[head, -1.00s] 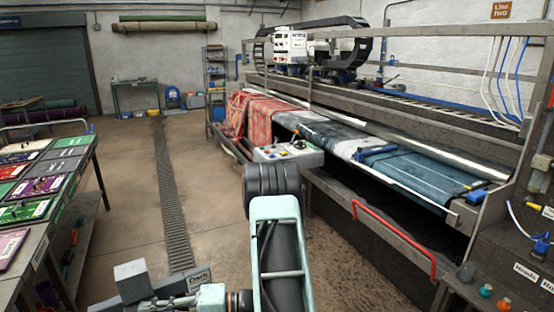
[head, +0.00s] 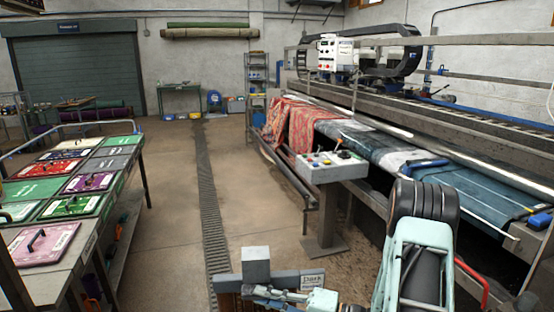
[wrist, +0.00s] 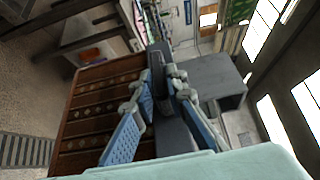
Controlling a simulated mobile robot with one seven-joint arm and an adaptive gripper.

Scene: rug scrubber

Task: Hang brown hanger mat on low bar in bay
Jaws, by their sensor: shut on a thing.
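The brown hanger mat hangs from a grey hanger bar. In the wrist view the brown patterned mat (wrist: 95,110) spreads to the left of the fingers. In the head view the grey hanger bar (head: 228,284), with a grey block on top and a label reading "Dark", shows at the bottom centre; most of the mat is cut off below. My gripper (wrist: 163,88), with blue finger pads, is shut on the hanger's grey bar. It also shows in the head view (head: 285,294). I cannot make out the low bar or the bay in either view.
A sample table (head: 120,190) with coloured handled boards stands at the left. The long rug machine (head: 450,180) with its control box (head: 332,167) stands at the right. A floor with a drain grate (head: 212,210) is clear between them. A roller door (head: 75,75) is at the back left.

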